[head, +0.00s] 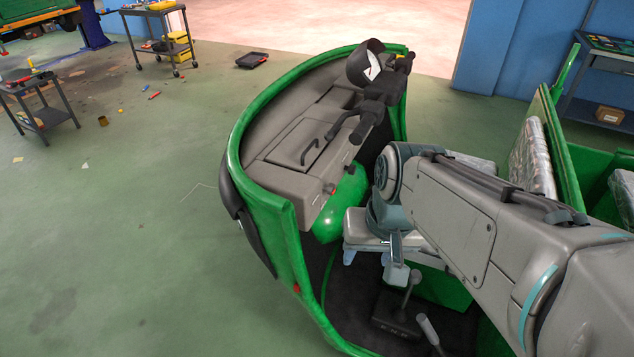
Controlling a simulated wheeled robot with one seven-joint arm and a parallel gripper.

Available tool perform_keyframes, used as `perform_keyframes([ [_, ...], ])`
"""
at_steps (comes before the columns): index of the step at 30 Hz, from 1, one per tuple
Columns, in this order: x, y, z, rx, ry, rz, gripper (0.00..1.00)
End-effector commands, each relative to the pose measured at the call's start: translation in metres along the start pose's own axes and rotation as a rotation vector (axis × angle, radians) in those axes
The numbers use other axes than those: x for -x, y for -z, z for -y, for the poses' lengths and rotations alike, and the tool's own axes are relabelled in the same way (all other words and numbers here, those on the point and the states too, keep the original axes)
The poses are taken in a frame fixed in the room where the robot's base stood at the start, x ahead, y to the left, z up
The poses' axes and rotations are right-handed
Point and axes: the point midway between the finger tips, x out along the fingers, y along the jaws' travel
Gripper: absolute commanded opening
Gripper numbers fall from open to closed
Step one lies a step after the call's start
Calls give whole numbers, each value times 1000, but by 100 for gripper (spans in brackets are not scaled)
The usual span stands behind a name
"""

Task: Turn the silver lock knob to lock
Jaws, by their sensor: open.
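The green rickshaw (257,219) stands open-topped in front of me. Its grey dashboard (283,178) has a lid with a dark curved handle (310,151). Small knobs (330,188) sit on the dashboard's near edge, but they are too small to tell whether one is the silver lock knob. My arm reaches in from the right and bends down inside the cab. My gripper (395,276) points down, open, near the light grey seat and apart from the dashboard. Its fingertips are hard to make out, and my arm hides part of the cab.
Black handlebars (371,113) and a round gauge (367,65) rise at the dashboard's far end. Floor levers (411,288) stand below my gripper. A seat back (533,160) is at the right. Tool carts (164,38) stand far left; the green floor at left is mostly clear.

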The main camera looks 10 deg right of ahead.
Motion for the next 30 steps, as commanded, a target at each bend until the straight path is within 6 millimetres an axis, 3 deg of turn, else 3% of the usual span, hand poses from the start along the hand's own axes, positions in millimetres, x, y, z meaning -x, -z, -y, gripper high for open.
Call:
perform_keyframes([
  [1, -20, 2, -1, -84, 32, 49, 50],
  [8, -76, 28, 12, -533, 281, 300, 50],
  [14, -113, 75, 10, -904, 562, 494, 50],
  [19, -138, 127, -18, -1186, 850, 628, 50],
  [24, -154, 172, -64, -1386, 1135, 713, 50],
  [30, -160, 198, -106, -1491, 1348, 752, 50],
])
